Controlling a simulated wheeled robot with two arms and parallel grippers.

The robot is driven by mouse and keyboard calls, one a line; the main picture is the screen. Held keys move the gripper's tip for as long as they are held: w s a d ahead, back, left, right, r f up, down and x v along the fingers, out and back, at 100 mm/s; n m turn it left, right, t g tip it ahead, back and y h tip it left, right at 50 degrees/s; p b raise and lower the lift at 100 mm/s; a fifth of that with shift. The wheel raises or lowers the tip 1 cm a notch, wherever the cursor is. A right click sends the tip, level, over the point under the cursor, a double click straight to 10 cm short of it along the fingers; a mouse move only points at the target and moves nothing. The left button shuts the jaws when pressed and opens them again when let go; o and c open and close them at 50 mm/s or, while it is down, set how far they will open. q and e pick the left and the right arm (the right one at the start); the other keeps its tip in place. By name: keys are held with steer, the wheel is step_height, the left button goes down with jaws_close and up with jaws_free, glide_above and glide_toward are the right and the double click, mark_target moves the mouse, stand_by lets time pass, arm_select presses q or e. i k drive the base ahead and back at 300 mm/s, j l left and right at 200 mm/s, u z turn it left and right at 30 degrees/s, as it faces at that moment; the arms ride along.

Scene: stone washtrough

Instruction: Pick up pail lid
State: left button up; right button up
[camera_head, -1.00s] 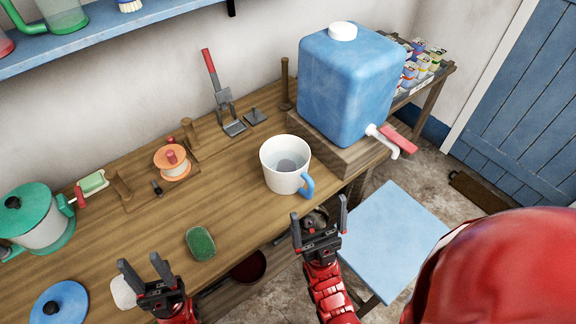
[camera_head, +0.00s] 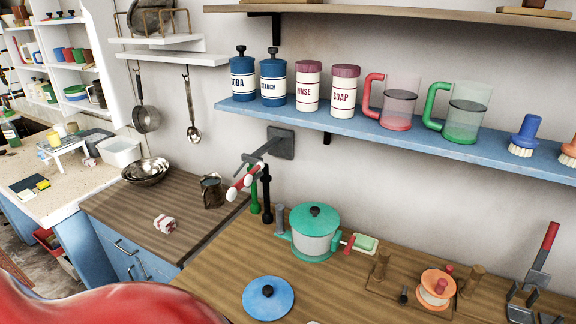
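A round blue lid (camera_head: 268,298) with a black knob lies flat on the wooden bench, near the lower middle of the head view. A white and green pot (camera_head: 315,240) stands behind it and to its right. A green lid (camera_head: 313,216) with a black knob sits on the pot. I cannot tell from the picture alone which of the two lids is called the pail lid. Neither of my grippers is in view now.
A blue wall shelf (camera_head: 380,130) with jars and jugs hangs above the bench. A wall tap (camera_head: 258,165) and upright levers are left of the pot. An orange spool (camera_head: 435,287) stands right. Bench (camera_head: 350,290) right of the blue lid is mostly clear.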

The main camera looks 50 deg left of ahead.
mark_target(268, 298)
steer(key=u, duration=1.5)
steer(key=z, duration=2.15)
steer(key=u, duration=0.5)
steer(key=i+l+u, duration=0.1)
steer(key=u, duration=0.35)
steer(key=l+u, duration=0.2)
steer(key=u, duration=0.3)
steer(key=l+u, duration=0.1)
steer(key=u, duration=0.35)
